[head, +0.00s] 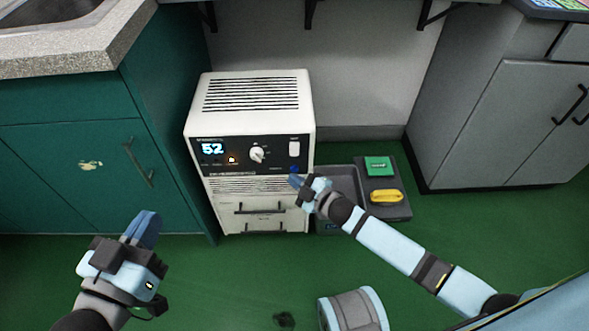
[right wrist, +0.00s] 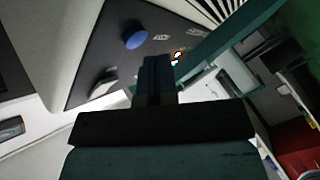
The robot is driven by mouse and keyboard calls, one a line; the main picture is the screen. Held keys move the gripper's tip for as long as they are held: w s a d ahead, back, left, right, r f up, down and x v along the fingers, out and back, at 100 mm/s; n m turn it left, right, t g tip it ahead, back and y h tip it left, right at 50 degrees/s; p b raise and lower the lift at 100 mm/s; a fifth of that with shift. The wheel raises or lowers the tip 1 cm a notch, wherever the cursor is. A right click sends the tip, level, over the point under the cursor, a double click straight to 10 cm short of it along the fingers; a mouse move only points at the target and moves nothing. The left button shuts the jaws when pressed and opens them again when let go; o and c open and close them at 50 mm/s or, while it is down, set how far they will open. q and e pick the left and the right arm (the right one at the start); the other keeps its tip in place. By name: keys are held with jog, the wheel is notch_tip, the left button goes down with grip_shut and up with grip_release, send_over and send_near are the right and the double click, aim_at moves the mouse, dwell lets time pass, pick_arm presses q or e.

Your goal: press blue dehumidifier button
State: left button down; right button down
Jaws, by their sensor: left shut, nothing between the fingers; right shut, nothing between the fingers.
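The white dehumidifier (head: 205,177) stands on the floor against the back wall, with a black control panel showing a lit "52", a round knob and a white switch. Its blue button (head: 294,169) is low on the right side of the panel. It shows larger in the right wrist view (right wrist: 135,36), up and left of my fingertips. My right gripper (head: 294,181) is shut and empty, its tips just below the button in the head view. I cannot tell whether they touch the panel. My left gripper (head: 146,227) is shut and empty at the lower left, away from the dehumidifier.
A grey tray (head: 402,211) with a green item (head: 378,166) and a yellow item (head: 386,196) sits right of the dehumidifier. A green cabinet (head: 60,180) is at left, grey cabinets (head: 490,130) at right. The green floor in front is mostly open.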

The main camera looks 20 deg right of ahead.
jog(key=shift+w, duration=0.1)
jog(key=shift+w+d, duration=0.1)
jog(key=shift+w, duration=0.2)
dwell(0.5)
jog(key=shift+w+d, duration=0.15)
jog(key=shift+w, duration=0.25)
dwell(0.4)
jog(key=shift+s, duration=0.1)
jog(key=shift+s+a+p, duration=0.25)
jog(key=shift+s+p, duration=0.35)
jog(key=shift+s, duration=0.1)
